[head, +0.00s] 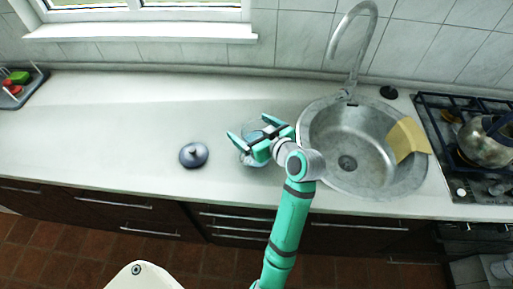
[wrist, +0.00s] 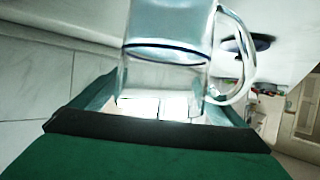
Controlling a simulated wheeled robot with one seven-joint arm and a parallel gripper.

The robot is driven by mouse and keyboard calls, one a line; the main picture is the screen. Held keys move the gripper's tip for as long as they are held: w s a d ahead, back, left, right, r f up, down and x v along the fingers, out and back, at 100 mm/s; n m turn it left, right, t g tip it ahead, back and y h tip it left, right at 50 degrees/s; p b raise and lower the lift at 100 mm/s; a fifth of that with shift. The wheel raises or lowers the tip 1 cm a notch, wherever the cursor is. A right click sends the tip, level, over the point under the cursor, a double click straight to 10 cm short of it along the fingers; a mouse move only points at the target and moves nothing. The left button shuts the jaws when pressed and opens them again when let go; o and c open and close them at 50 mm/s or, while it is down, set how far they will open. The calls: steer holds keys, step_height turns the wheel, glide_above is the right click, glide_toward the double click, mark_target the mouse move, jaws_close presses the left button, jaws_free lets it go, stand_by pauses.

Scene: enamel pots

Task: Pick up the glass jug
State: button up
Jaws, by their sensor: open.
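The glass jug (wrist: 168,62) is clear, with a dark band line around it and a curved handle on its right side in the wrist view. In the head view the jug (head: 252,158) stands on the counter left of the sink, partly hidden by my gripper. My gripper (head: 247,142) is open, with its fingers pointing left at the jug. In the wrist view the gripper's fingers (wrist: 165,98) show on either side of the jug's lower part in the picture. I cannot tell whether they touch it.
A dark rounded lid with a knob (head: 194,155) lies on the counter (head: 110,120) left of the jug. A round sink (head: 330,165) with a tall tap (head: 352,45) and a yellow cloth (head: 407,140) is to the right. A stove with a kettle (head: 485,140) stands far right. The counter's left part is mostly clear.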

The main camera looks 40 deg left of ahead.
steer(key=c, duration=2.1)
steer(key=shift+r, duration=0.1)
steer(key=shift+c, duration=0.3)
steer(key=shift+r, duration=0.25)
steer(key=s+d+r, duration=0.1)
steer(key=d+r, duration=1.1)
steer(key=d, duration=0.1)
steer(key=shift+s+d+r, duration=0.2)
steer(key=shift+d, duration=0.2)
